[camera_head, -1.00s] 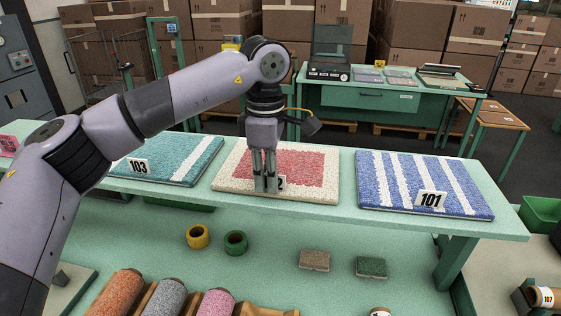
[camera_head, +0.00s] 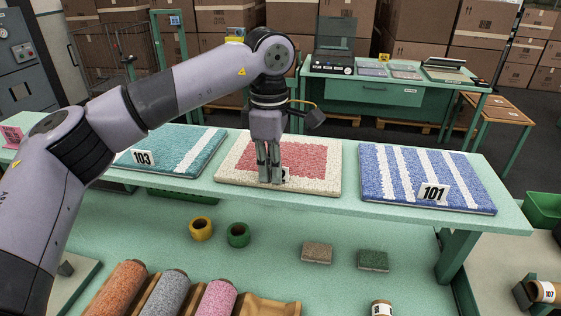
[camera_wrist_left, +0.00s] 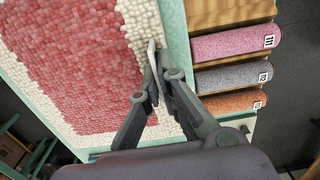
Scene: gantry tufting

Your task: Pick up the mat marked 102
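The mat marked 102 (camera_head: 314,157), red with a cream border, lies flat in the middle of the green table; its card (camera_head: 286,173) is mostly hidden behind my fingers. The mat (camera_wrist_left: 75,55) also fills the left of the left wrist view, with the card edge-on (camera_wrist_left: 152,60) near its border. My left gripper (camera_head: 270,180) points down at the mat's front border. Its fingertips (camera_wrist_left: 156,75) are close together, around the card; whether they press on it or on the mat, I cannot tell. My right gripper is not in view.
A teal mat marked 103 (camera_head: 185,150) lies to the left and a blue striped mat marked 101 (camera_head: 400,177) to the right. Tape rolls, small blocks and yarn rolls (camera_head: 170,291) are on a lower surface in front. A green desk (camera_head: 375,93) stands behind.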

